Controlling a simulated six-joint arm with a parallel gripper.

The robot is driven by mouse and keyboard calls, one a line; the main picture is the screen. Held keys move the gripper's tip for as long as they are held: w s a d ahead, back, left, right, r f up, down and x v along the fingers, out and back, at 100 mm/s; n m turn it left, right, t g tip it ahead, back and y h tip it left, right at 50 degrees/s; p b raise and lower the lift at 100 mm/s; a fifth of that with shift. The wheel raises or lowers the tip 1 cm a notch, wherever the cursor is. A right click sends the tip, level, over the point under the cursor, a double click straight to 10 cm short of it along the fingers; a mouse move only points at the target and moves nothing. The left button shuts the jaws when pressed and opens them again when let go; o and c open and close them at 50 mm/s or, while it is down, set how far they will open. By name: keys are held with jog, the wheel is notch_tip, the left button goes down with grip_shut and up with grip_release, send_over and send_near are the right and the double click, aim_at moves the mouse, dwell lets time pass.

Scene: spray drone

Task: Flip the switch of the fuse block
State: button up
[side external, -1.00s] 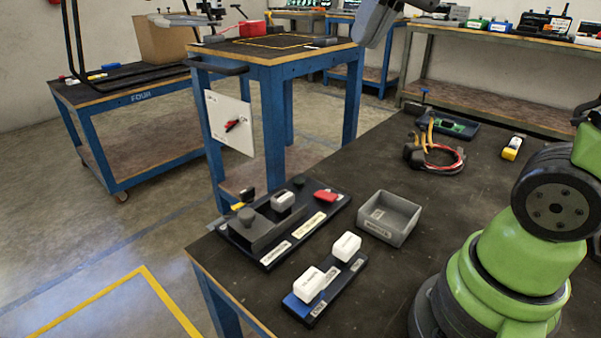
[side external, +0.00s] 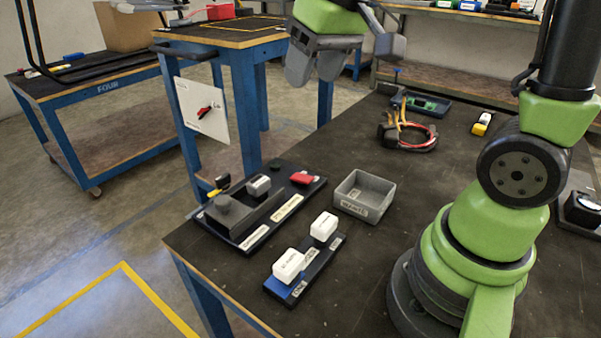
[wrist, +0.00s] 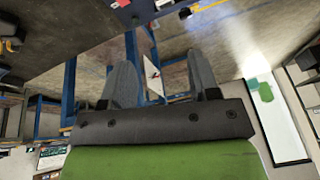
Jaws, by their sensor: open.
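A black board (side external: 262,238) on the left end of the dark table carries a raised grey block with a round knob (side external: 222,203), a white-topped block (side external: 258,186), a red part (side external: 301,178) and a yellow-and-black part (side external: 219,186). A smaller board (side external: 298,289) in front carries two white blocks, (side external: 288,265) and (side external: 323,227), and a blue section. The labels are too small to tell which is the fuse block. My gripper (side external: 314,75) is open and empty, high above and behind the boards. Its two fingers spread apart in the wrist view (wrist: 162,80).
A grey open tray (side external: 364,196) stands right of the boards. A pliers-like tool with red cables (side external: 407,133) and a yellow-white item (side external: 482,124) lie farther back. A white panel with a red handle (side external: 202,109) hangs on the blue bench behind. The table's middle is mostly bare.

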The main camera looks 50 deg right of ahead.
jog(key=w+d+f+n+g, duration=0.1)
jog(key=w+d+f+g, duration=0.1)
jog(key=w+d+f, duration=0.5)
jog(key=n+g, duration=0.1)
jog(key=g, duration=0.1)
send_over(302, 177)
notch_tip(302, 177, down, 9)
notch_tip(302, 177, down, 11)
jog(key=shift+r, duration=0.2)
jog(key=shift+c, duration=0.2)
